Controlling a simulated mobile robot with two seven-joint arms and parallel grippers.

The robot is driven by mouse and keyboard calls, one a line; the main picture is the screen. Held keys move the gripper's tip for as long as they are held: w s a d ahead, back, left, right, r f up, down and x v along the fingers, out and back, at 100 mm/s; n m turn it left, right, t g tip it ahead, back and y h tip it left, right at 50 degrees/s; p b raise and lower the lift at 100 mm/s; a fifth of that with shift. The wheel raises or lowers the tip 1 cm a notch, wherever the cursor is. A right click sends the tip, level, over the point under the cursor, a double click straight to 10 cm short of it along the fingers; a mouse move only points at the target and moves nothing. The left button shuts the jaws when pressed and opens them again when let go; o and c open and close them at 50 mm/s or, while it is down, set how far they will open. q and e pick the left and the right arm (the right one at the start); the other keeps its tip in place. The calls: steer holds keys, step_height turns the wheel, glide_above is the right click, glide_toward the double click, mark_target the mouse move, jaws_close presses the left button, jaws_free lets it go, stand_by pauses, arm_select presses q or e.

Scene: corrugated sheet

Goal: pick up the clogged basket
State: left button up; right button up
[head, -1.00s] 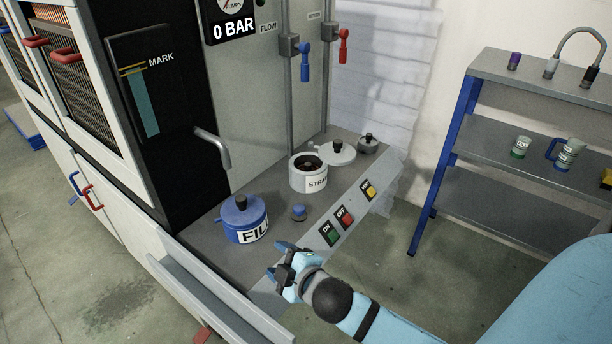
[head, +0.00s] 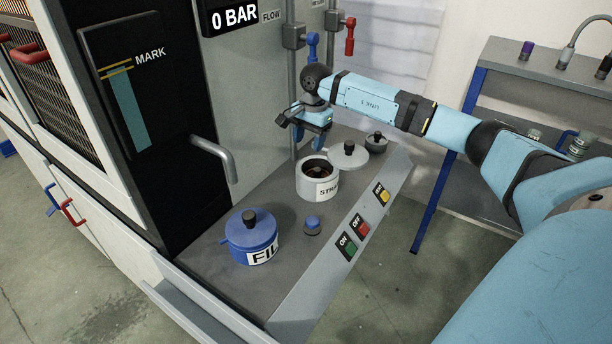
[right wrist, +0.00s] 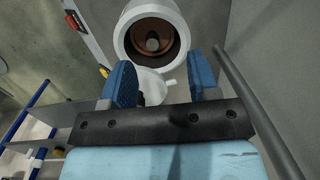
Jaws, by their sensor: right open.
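The white strainer pot (head: 309,187) stands open on the grey counter. A brown basket (head: 316,170) sits inside it, below the rim; whether it is clogged I cannot tell. In the right wrist view the basket (right wrist: 152,42) shows down inside the pot (right wrist: 127,20). My right gripper (head: 311,138) is open and empty, above and slightly behind the pot. In the right wrist view its two blue fingers (right wrist: 162,82) are apart, with the pot opening beyond them. My left gripper is not in view.
The white lid (head: 348,155) lies beside the pot. A blue lidded filter pot (head: 252,238) and a blue-topped knob (head: 312,223) stand nearer. A small grey pot (head: 376,142) is behind. A pipe spout (head: 222,160) juts out at left. Buttons line the counter's sloped edge.

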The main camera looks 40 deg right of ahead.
mark_target(317, 169)
steer(key=shift+h, duration=0.6)
steer(key=d+f, duration=0.1)
steer(key=f, duration=0.1)
steer(key=d+f, duration=0.1)
steer(key=f, duration=0.2)
steer(key=d+f+p, duration=0.1)
steer(key=f, duration=0.1)
steer(key=shift+s+f, duration=0.25)
step_height(317, 169, down, 4)
steer(key=shift+f+p, duration=0.25)
steer(key=shift+p, duration=0.1)
jaws_close()
steer(key=shift+r, duration=0.1)
